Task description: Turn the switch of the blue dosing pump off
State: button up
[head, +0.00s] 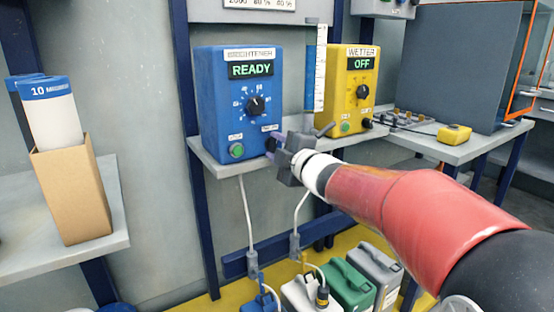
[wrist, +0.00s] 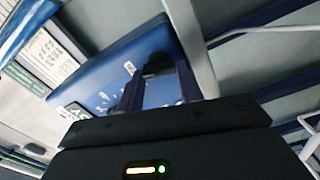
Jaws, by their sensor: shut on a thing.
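The blue dosing pump (head: 238,105) stands on a shelf in the head view. Its label reads BRIGHTENER and its green display (head: 251,70) reads READY. A dial sits mid-front and a green button (head: 236,150) at lower left. The black switch knob (head: 270,144) is at the lower right of its front, partly hidden by my gripper (head: 279,144). In the wrist view the blue pump (wrist: 105,75) appears tilted, with the black knob (wrist: 158,64) between my two fingers. My gripper is shut on this knob. The switch's exact angle cannot be told.
A yellow pump (head: 348,85) labelled WETTER, its display reading OFF, stands to the right on the same shelf (head: 222,172). Canisters (head: 345,284) sit below. A cardboard box (head: 70,190) with white sleeves stands at left.

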jog(key=n+b, duration=0.5)
jog(key=shift+f+n, duration=0.3)
jog(key=shift+f, duration=0.1)
jog(key=shift+n+b, duration=1.35)
jog(key=shift+n, duration=0.75)
jog(key=shift+r, duration=0.1)
jog(key=o, duration=0.7)
jog(key=shift+r, duration=0.1)
